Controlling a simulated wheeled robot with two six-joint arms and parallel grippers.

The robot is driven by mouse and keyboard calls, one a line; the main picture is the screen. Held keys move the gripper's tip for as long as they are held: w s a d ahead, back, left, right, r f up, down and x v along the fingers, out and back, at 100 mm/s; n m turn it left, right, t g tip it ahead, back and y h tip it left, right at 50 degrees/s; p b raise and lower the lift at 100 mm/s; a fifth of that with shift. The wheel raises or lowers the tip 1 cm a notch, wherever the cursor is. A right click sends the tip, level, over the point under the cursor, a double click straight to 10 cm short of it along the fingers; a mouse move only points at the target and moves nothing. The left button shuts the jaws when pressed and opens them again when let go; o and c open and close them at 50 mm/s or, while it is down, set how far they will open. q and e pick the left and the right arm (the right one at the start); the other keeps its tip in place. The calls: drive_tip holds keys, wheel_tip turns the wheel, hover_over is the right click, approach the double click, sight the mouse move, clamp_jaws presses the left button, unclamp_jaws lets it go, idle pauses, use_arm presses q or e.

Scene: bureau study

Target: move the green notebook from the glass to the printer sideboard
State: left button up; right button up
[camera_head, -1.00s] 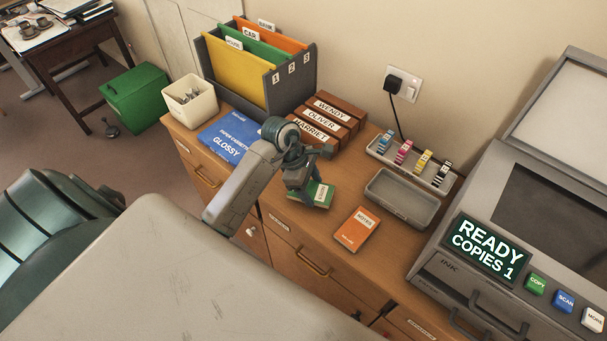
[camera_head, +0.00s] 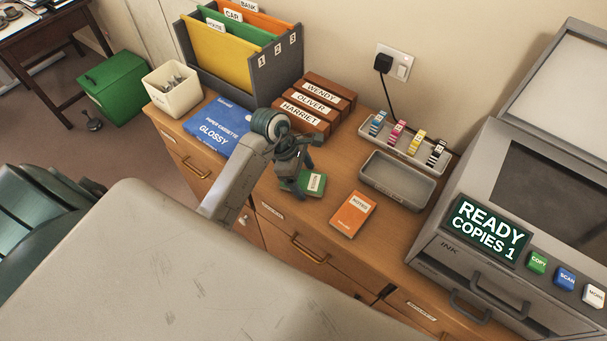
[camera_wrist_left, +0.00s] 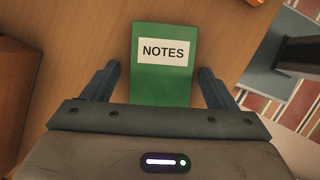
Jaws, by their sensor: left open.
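The green notebook (camera_head: 314,184) lies flat on the wooden top of the printer sideboard (camera_head: 282,218), left of an orange notebook (camera_head: 352,215). In the left wrist view the green notebook (camera_wrist_left: 162,80), with its NOTES label, lies on the wood between my open fingers, with a gap on each side. My left gripper (camera_head: 296,182) is right above and beside it in the head view and hides part of it. In the left wrist view the left gripper (camera_wrist_left: 158,88) is open and not closed on anything. The right gripper is not in view.
A grey empty tray (camera_head: 397,180) and the printer (camera_head: 470,200) are to the right. Bare wood lies around the orange notebook.

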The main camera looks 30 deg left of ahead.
use_arm(q)
drive_tip(key=shift+f, duration=0.1)
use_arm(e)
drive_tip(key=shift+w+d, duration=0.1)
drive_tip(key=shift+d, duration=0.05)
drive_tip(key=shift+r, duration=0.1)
use_arm(q)
drive_tip(key=shift+r+p, duration=0.35)
drive_tip(key=b+v, duration=0.2)
drive_tip(key=v, duration=0.9)
drive_tip(key=shift+a+r+b, duration=0.3)
drive_tip(key=shift+r+b, duration=0.05)
drive_tip(key=shift+b, duration=0.05)
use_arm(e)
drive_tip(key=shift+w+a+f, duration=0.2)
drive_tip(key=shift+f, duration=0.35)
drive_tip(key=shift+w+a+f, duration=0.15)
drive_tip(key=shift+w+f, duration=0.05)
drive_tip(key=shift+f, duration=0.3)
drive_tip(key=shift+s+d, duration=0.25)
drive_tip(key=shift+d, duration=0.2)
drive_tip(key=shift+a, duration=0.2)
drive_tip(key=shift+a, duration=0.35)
